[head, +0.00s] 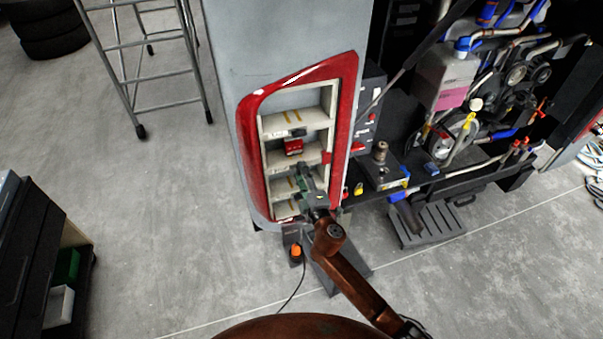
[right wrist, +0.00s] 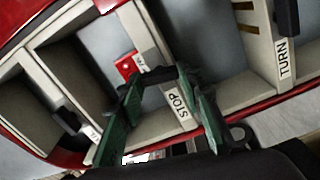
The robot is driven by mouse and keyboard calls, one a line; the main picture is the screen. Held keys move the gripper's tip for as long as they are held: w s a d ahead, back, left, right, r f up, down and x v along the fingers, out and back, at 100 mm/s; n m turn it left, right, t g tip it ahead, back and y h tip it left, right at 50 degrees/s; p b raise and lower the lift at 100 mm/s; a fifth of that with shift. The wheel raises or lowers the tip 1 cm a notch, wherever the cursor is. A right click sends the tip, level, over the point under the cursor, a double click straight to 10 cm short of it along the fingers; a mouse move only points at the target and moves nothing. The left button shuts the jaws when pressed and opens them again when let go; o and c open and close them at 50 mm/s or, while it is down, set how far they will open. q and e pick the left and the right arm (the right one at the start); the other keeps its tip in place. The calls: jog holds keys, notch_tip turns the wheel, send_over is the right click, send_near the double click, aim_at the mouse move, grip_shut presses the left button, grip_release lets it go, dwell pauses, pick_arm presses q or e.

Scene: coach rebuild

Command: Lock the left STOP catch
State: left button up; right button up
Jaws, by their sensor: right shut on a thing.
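A red-framed opening (head: 247,150) in a grey coach panel holds pale shelves. My right gripper (head: 303,176) reaches into it at the lower shelves. In the right wrist view its green fingers (right wrist: 160,74) are closed on the black handle of the STOP catch (right wrist: 158,78), above a white STOP label (right wrist: 180,103). The handle is largely covered by the fingertips, so its exact angle is hard to tell. My left gripper is not in view.
A red block (head: 293,146) sits by an upper shelf. A TURN label (right wrist: 283,60) and another black handle (right wrist: 287,16) are at the right in the wrist view. Engine parts (head: 480,90) stand at right, a ladder (head: 150,45) at left.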

jog(key=shift+n, duration=1.1)
jog(key=shift+f, duration=0.1)
jog(key=o, duration=1.2)
jog(key=shift+c, duration=0.2)
jog(key=v, duration=1.2)
